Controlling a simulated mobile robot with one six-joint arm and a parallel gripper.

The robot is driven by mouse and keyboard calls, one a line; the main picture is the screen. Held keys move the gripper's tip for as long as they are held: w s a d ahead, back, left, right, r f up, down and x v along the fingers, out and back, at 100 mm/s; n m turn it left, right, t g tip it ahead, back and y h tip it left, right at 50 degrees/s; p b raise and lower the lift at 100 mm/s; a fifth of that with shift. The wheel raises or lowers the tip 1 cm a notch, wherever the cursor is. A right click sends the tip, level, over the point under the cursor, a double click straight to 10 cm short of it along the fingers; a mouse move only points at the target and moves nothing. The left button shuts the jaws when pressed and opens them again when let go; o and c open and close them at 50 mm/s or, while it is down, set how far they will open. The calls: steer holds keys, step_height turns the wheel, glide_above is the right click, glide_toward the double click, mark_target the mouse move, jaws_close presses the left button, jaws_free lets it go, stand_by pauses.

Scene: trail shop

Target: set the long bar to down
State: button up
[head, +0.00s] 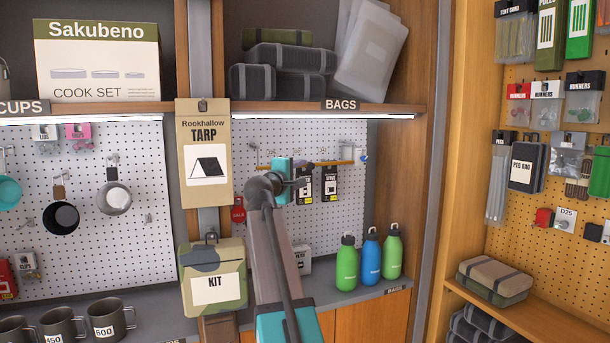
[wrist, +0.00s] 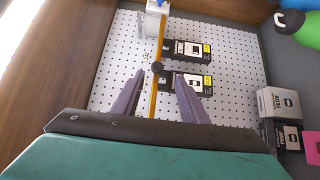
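The long bar is an orange-yellow rod (head: 332,163) in front of the pegboard, lying about level in the head view. Its right end meets a pale mount. In the wrist view the bar (wrist: 154,97) runs from the white mount (wrist: 155,8) down between my fingers, with a dark round knob (wrist: 157,67) on it near the fingertips. My gripper (wrist: 160,76) is open, with one finger on each side of the bar and a gap to both. In the head view my wrist hides part of the bar, and the fingertips are hard to make out.
Black boxed packs (head: 329,184) hang just behind the bar. Green and blue bottles (head: 370,258) stand on the lower shelf at right. A tarp card (head: 204,152) and a kit bag (head: 213,276) hang left of my arm. A wooden side wall (head: 399,180) bounds the bay.

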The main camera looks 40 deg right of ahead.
steer(key=shift+v, duration=1.95)
steer(key=shift+s+f, duration=0.1)
